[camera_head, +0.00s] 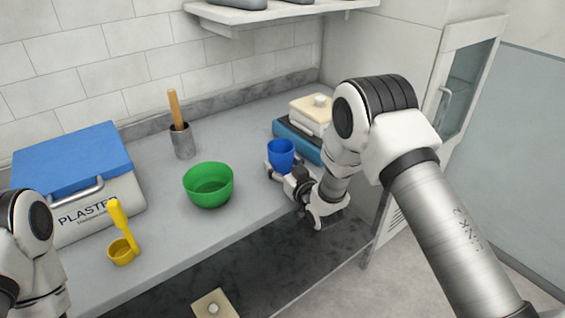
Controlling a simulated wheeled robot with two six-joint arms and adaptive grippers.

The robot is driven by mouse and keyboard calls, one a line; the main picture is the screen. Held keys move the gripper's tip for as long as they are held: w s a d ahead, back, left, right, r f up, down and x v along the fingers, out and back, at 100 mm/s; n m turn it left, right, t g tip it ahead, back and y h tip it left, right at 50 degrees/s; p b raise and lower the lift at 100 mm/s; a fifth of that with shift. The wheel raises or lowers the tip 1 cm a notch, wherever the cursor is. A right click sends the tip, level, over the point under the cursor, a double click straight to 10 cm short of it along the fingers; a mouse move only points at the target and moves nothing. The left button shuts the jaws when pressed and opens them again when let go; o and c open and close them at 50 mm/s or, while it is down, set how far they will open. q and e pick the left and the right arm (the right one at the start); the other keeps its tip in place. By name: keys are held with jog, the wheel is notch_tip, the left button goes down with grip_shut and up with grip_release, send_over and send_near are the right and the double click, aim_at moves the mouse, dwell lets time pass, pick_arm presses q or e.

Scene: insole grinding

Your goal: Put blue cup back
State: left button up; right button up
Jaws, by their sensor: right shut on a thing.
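The blue cup (281,152) is upright over the right part of the grey counter, in front of a teal box. My right gripper (279,170) is shut on the blue cup, low on its body. I cannot tell whether the cup's base touches the counter. My left arm shows at the lower left edge, but its gripper is out of the picture.
A green bowl (208,186) stands left of the cup. A yellow scoop (122,246), a blue-lidded plaster box (75,200) and a grey holder (182,143) with a wooden stick are further left. The teal box (298,140) carries cream blocks. The counter's front edge is close.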

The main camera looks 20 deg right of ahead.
jog(key=shift+f, duration=0.25)
jog(key=o, duration=1.2)
jog(key=shift+r, duration=0.15)
jog(key=shift+r, duration=0.1)
jog(key=s+d+b, duration=0.2)
jog(key=s, duration=0.9)
jog(key=s+d+f+m+g+h, duration=0.1)
jog(key=s+f+g, duration=0.3)
jog(key=s+f, duration=0.45)
jog(key=s+f+g+h, duration=0.1)
jog(key=s+f+g, duration=0.45)
jog(key=f, duration=0.55)
jog(key=s+f+g, duration=0.4)
jog(key=s, duration=0.6)
jog(key=s+d+f+m+g, duration=0.1)
jog(key=s+f+g, duration=0.3)
jog(key=s, duration=0.6)
jog(key=shift+s+d+h, duration=0.3)
jog(key=shift+s+h, duration=0.05)
jog(key=shift+h, duration=0.05)
